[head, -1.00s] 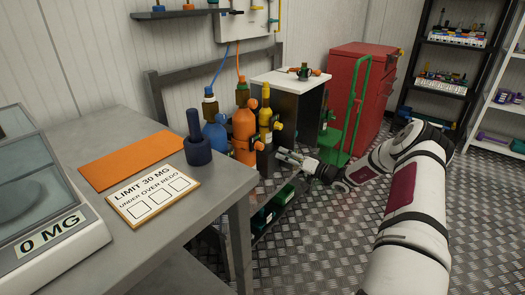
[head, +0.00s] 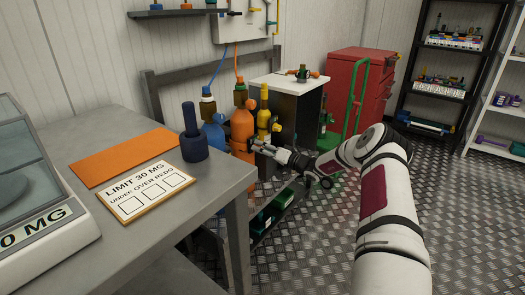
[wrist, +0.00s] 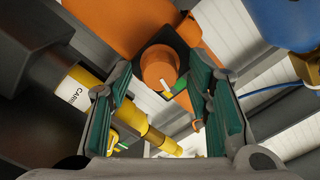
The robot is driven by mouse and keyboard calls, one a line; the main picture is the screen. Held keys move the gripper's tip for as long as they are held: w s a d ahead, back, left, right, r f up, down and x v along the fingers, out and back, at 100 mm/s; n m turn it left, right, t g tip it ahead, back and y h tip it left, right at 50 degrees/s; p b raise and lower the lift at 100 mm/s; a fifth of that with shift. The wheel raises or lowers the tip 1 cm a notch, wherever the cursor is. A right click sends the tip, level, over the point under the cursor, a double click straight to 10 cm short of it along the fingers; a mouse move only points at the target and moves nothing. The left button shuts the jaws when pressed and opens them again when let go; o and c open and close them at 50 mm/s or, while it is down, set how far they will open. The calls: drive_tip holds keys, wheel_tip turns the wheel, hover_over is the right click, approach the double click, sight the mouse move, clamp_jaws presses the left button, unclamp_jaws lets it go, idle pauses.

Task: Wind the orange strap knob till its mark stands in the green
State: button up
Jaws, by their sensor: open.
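The orange strap knob (wrist: 160,68) sits on a dark square plate against the orange cylinder in the wrist view. A white mark (wrist: 166,87) on its rim points toward the lower right of the picture. A green patch (wrist: 179,86) lies on the plate just right of the mark; the mark looks beside it, not clearly in it. My gripper (wrist: 160,88) is open and empty, with one green-padded finger on each side of the knob in the picture. I cannot tell whether they touch it. In the head view my gripper (head: 256,146) is at the orange cylinder (head: 242,128) and partly covers the knob area.
A blue cylinder (head: 213,135) stands left of the orange one, a yellow cylinder (head: 264,118) right of it. The grey table (head: 222,180) with a dark blue bottle (head: 193,140) is at the near left. A dark cabinet (head: 295,105) stands behind. The floor at right is clear.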

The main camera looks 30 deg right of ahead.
clamp_jaws()
drive_tip(key=shift+m, duration=0.4)
drive_tip(key=shift+a+f+m+p, duration=0.15)
drive_tip(key=shift+m+p, duration=0.55)
drive_tip(key=shift+m, duration=6.5)
drive_tip(key=shift+d+f+m+p, duration=0.15)
drive_tip(key=shift+m+p, duration=0.5)
drive_tip(key=shift+m, duration=6.55)
drive_tip(key=shift+a, duration=0.1)
